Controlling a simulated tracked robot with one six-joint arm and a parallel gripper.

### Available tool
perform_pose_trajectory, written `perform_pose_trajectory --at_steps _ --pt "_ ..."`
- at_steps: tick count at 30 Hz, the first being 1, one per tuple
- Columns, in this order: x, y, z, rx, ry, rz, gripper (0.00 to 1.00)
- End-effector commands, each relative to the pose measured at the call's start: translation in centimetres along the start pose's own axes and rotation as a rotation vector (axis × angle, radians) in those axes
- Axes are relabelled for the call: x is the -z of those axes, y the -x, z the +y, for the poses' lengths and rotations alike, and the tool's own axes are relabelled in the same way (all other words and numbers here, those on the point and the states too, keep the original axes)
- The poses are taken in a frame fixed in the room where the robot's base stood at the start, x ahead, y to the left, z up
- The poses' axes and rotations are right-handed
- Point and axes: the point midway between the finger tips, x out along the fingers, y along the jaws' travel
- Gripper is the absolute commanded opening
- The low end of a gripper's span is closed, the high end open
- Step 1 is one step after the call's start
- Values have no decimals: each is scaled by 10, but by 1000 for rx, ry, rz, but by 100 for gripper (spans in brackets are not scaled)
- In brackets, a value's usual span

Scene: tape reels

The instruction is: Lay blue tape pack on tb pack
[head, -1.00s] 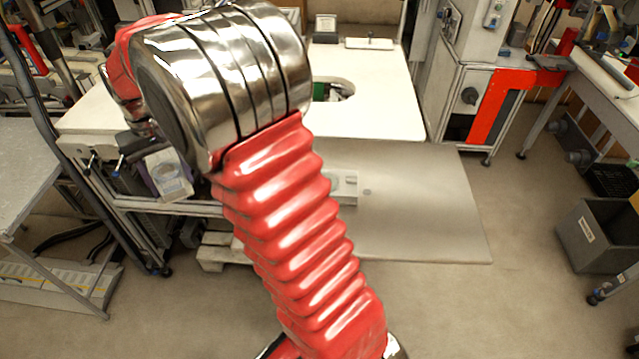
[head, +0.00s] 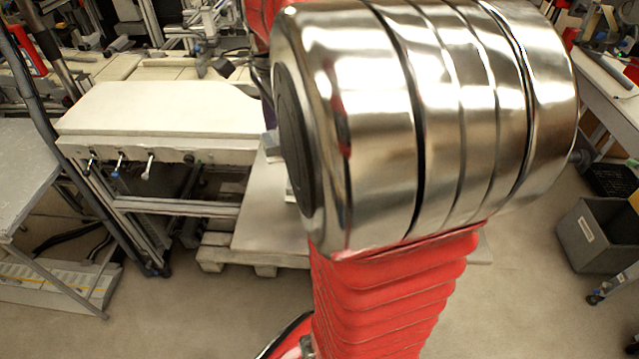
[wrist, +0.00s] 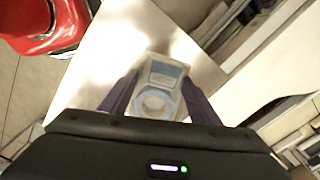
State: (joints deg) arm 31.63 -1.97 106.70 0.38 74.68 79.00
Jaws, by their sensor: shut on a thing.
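In the wrist view, a blue tape pack (wrist: 157,92), pale and see-through with a light blue ring in it, is between the two purple fingers of my gripper (wrist: 160,79). The fingers are shut on its sides. The pack is over a pale, brightly lit surface. In the head view, my arm's large metal joint and red sleeve cover the middle, and the gripper and pack are mostly hidden behind it. I cannot make out the tb pack in either current view.
A pale board (head: 275,225) lies low behind my arm. A white worktop (head: 160,112) stands at left, with clamps along its front edge. A grey bin (head: 595,237) stands on the floor at right.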

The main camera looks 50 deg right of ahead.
Motion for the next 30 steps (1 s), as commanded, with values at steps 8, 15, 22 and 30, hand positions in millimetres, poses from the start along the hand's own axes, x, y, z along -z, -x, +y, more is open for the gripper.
perform_pose_trajectory --at_steps 8,15,22,30 --pt "32 16 34 3 -337 7 29" --pt "34 17 37 3 -370 8 29" --pt "33 12 37 1 -368 8 29" --pt "33 -27 38 -1 -367 7 29"
